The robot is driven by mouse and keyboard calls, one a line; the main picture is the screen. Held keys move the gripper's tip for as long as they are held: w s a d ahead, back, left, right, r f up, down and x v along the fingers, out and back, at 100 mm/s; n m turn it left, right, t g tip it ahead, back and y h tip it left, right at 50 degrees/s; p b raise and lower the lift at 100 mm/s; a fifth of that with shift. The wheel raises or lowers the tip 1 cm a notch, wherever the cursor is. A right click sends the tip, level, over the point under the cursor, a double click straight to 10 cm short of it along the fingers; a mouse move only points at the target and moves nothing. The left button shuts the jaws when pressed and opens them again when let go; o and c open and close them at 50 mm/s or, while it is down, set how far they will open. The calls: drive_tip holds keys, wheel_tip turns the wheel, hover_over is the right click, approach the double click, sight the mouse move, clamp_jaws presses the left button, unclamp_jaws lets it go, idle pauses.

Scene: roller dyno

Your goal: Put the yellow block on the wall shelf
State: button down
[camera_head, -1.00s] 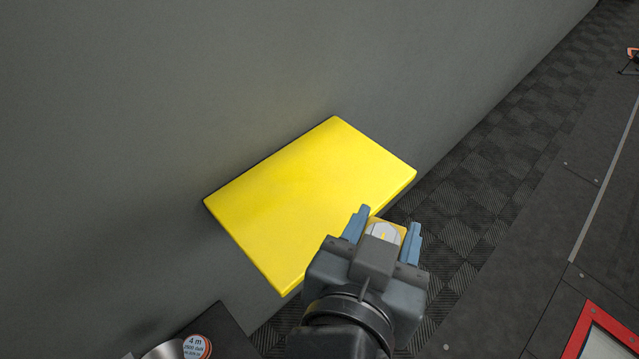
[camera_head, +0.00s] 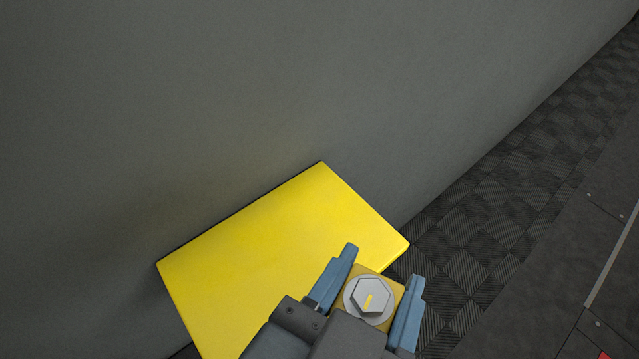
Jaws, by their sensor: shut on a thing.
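The wall shelf (camera_head: 265,240) is a flat, bright yellow board fixed to the grey wall; its top is bare where it shows. My gripper (camera_head: 381,262) has two blue fingers and is shut on the yellow block (camera_head: 392,285). The block carries a grey round disc with a hexagonal top and a small yellow mark. In the picture, block and gripper overlap the shelf's right front edge. I cannot tell how high the block is above the shelf. My gripper hides part of the shelf's front edge.
The grey wall (camera_head: 200,90) rises behind the shelf. Dark patterned floor tiles (camera_head: 500,215) run along the wall to the right. Darker floor panels (camera_head: 590,250) with a pale strip lie at the far right.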

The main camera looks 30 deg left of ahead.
drive_tip(key=w+a+f, duration=0.1)
drive_tip(key=a+f, duration=0.1)
drive_tip(key=a, duration=0.1)
drive_tip(key=w+a+f, duration=0.1)
drive_tip(key=a+f, duration=0.1)
drive_tip(key=a, duration=0.2)
drive_tip(key=a+f, duration=0.2)
drive_tip(key=a, duration=0.1)
drive_tip(key=shift+w+a+f, duration=0.2)
drive_tip(key=shift+w+a, duration=0.1)
drive_tip(key=shift+w, duration=0.1)
drive_tip(key=shift+a+f, duration=0.1)
drive_tip(key=shift+f, duration=2.05)
drive_tip(key=shift+f, duration=0.2)
drive_tip(key=shift+c, duration=2.4)
unclamp_jaws()
